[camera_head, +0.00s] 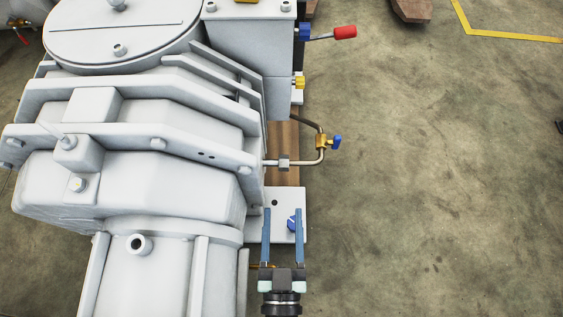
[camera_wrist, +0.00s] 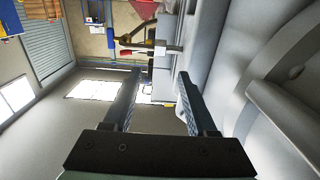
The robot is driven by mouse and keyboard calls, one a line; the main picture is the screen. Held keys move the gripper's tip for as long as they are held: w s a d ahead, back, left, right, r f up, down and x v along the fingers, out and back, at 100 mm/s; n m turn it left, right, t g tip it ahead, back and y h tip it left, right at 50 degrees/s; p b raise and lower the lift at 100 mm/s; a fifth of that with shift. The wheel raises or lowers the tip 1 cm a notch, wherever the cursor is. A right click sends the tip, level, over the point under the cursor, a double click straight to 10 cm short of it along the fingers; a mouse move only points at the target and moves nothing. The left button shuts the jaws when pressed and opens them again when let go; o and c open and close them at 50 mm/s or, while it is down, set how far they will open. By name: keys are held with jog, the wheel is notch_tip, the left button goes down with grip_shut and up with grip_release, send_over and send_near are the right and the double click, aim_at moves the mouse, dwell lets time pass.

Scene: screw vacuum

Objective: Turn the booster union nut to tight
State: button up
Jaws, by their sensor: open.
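A small grey nut (camera_head: 284,162) sits on a thin pipe that comes out of the side of the large grey vacuum machine (camera_head: 130,190). I take it to be the booster union nut. The pipe bends up to a brass valve (camera_head: 321,142) with a blue handle. In the wrist view the nut (camera_wrist: 160,48) shows on the pipe ahead of the fingertips. My gripper (camera_head: 283,211) is open and empty, below the nut in the head view, with its fingers pointing toward it. It also shows in the wrist view (camera_wrist: 160,75). The fingers are apart from the nut.
The machine's body is close on the left. The floor (camera_head: 430,190) on the right is clear.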

aim_at(284, 169)
jog(key=w+b, duration=0.6)
jog(key=w, duration=0.5)
jog(key=shift+w, duration=0.3)
jog(key=shift+w+r+b, duration=0.1)
jog(key=shift+w+b, duration=0.25)
jog(key=shift+w, duration=0.2)
grip_shut()
